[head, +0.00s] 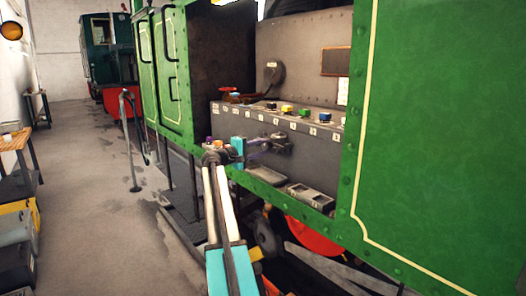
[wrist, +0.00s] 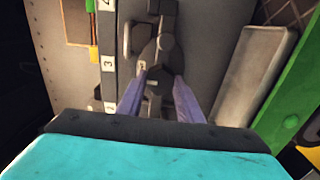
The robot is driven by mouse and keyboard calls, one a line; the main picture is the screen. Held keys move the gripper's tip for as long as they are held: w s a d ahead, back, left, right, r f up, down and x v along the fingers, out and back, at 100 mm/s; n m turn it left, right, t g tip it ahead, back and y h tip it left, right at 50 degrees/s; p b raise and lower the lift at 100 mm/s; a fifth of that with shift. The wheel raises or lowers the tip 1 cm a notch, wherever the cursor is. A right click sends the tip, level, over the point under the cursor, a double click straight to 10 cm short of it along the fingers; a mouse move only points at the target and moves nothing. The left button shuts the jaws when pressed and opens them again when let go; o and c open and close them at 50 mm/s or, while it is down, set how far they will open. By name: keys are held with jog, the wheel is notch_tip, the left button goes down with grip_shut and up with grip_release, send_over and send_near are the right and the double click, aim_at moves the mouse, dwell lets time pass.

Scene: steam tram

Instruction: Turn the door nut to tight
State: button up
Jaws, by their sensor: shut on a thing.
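The door nut (wrist: 160,45) is a dark grey metal fitting with a rounded hub and an arm, at the top middle of the wrist view. In the head view it (head: 281,142) sticks out from the front of the grey bench. My gripper (wrist: 160,76) has its purple fingers on either side of the fitting's near end and is shut on it. In the head view my gripper (head: 262,146) reaches in from the left, mostly behind its turquoise body. The exact contact is partly hidden, and I cannot tell how tight the nut is.
The grey bench (head: 305,155) carries number labels and several coloured items on top. A grey tray (head: 311,195) lies below on the green ledge. A green panel (head: 450,130) closes off the right. The floor (head: 90,200) is open to the left, with a post (head: 130,140) beside the tram.

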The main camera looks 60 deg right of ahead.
jog(key=shift+s+f, duration=0.1)
jog(key=shift+f, duration=0.15)
jog(key=o, duration=0.8)
jog(key=shift+r, duration=0.15)
jog(key=v, duration=1.4)
jog(key=shift+r, duration=0.1)
